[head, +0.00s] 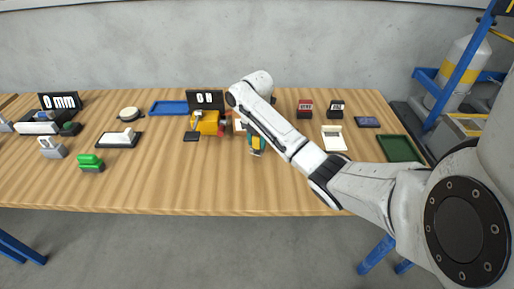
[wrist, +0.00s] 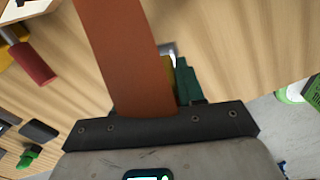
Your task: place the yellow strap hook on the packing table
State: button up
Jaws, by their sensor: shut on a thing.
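My gripper (head: 254,140) is over the middle of the wooden table (head: 215,185), partly hidden by my arm in the head view. In the wrist view, its broad orange-brown finger and dark green finger close on a yellow piece (wrist: 168,72), taken to be the yellow strap hook. A small grey metal bit shows at its far end. The finger hides most of the hook. In the head view a small yellow patch (head: 260,143) shows at the fingers. I cannot tell whether the hook touches the tabletop. No other table shows that I can identify as the packing table.
A yellow device (head: 206,122) with a red part stands just left of my gripper. A blue tray (head: 169,108) lies behind it, and a green tray (head: 400,148) at the right end. A green block (head: 90,163) lies front left. The front middle is clear.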

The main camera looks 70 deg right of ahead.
aim_at(257, 147)
jog(key=shift+d+f+p, duration=0.1)
jog(key=shift+f+p, duration=0.2)
jog(key=shift+f, duration=1.4)
jog(key=shift+f, duration=0.15)
jog(key=o, duration=1.1)
notch_tip(257, 147, up, 12)
jog(key=shift+r+p, duration=0.2)
jog(key=shift+p, duration=0.4)
jog(key=shift+w, duration=0.1)
